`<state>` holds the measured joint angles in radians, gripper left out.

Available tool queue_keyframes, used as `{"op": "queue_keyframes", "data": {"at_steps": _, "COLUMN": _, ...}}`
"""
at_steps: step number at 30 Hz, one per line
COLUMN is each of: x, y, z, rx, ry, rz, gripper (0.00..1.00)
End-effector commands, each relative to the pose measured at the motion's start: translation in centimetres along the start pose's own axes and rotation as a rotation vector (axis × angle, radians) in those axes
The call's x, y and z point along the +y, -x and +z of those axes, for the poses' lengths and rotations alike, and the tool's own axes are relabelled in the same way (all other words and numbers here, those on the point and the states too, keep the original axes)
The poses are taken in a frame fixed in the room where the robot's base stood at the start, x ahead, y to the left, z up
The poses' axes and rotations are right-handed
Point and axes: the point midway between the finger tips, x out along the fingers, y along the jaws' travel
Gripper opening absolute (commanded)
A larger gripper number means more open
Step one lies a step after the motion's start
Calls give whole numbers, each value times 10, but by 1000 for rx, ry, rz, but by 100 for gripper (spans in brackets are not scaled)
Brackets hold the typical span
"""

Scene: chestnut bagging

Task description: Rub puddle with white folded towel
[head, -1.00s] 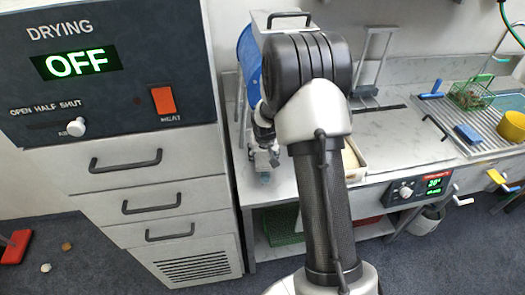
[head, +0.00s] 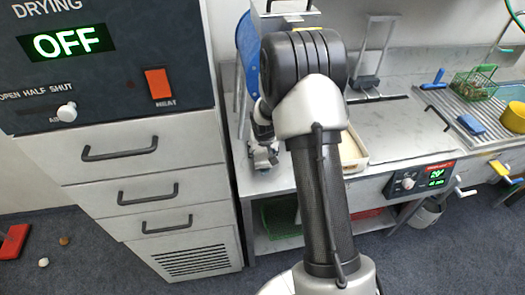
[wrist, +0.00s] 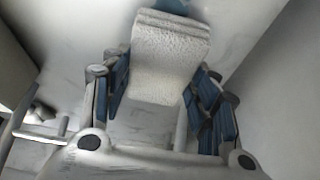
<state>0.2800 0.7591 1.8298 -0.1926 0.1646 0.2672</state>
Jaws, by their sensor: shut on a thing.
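The white folded towel (wrist: 168,62) shows in the wrist view as a thick, rough-textured pad. My gripper (wrist: 165,100) is shut on it, with blue-padded fingers on its left and right sides. In the head view, my gripper (head: 264,158) is small and partly hidden by my arm, at the left end of the counter beside the drying cabinet. The towel cannot be made out there. A pale grey-streaked surface lies below the gripper in the wrist view. I cannot make out a puddle in either view.
The drying cabinet (head: 145,190) stands close left of my gripper. A blue round thing (head: 249,62) is behind it. A shallow tray (head: 354,150) lies right of my arm. A wire basket (head: 474,84), blue block (head: 468,124) and yellow container (head: 514,117) stand further right.

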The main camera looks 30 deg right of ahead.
Motion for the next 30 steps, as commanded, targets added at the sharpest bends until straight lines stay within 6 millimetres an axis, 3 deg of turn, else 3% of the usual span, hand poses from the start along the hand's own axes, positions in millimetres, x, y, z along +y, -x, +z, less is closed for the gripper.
{"op": "queue_keyframes", "data": {"at_steps": 30, "x": 0, "y": -18, "z": 7, "rx": 0, "ry": 0, "rz": 0, "gripper": 27}}
